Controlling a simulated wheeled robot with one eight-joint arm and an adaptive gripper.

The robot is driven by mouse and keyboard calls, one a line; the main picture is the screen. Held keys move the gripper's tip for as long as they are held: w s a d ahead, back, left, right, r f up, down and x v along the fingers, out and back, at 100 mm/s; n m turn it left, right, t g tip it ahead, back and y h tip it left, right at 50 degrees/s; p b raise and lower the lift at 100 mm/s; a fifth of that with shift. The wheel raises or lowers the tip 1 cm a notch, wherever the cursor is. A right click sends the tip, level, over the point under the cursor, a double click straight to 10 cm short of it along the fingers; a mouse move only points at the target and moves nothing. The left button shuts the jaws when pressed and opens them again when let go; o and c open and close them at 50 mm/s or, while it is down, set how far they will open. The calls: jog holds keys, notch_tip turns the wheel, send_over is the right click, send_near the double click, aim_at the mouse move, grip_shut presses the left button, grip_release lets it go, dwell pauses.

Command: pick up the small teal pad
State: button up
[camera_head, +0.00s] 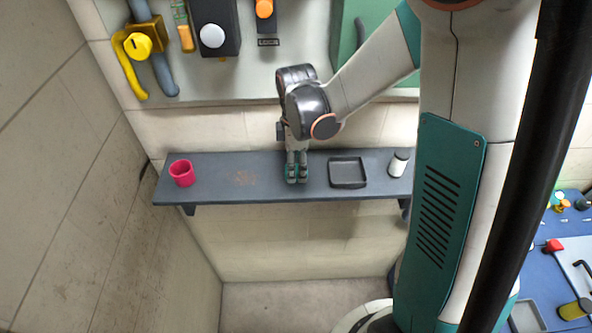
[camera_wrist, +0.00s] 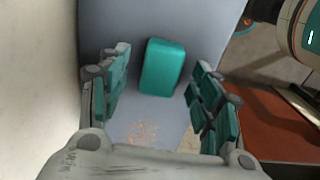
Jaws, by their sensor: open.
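The small teal pad (camera_wrist: 162,67) is a rounded block on the grey shelf (camera_wrist: 212,28) in the wrist view. It appears between my two fingers, towards their tips, with a visible gap on both sides. My gripper (camera_head: 297,178) points down at the middle of the shelf (camera_head: 220,192) in the head view. Its fingers are apart and hold nothing. In the head view I cannot pick out the pad, which is probably hidden by my fingers. Whether the fingertips are level with the pad or above it I cannot tell.
A pink-red cup (camera_head: 181,173) stands at the shelf's left end. A dark square tray (camera_head: 348,173) lies right of my gripper, with a white-and-dark cylinder (camera_head: 399,162) beyond it. A brownish stain (camera_head: 243,178) marks the bare shelf on the left. Wall fixtures (camera_head: 212,36) hang above.

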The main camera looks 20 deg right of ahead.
jog(key=shift+f, duration=1)
jog(key=c, duration=1.1)
jog(key=shift+o, duration=0.2)
jog(key=shift+r, duration=0.1)
jog(key=shift+r, duration=4.9)
jog(key=shift+o, duration=1.3)
jog(key=shift+c, duration=1.2)
jog(key=shift+a, duration=0.15)
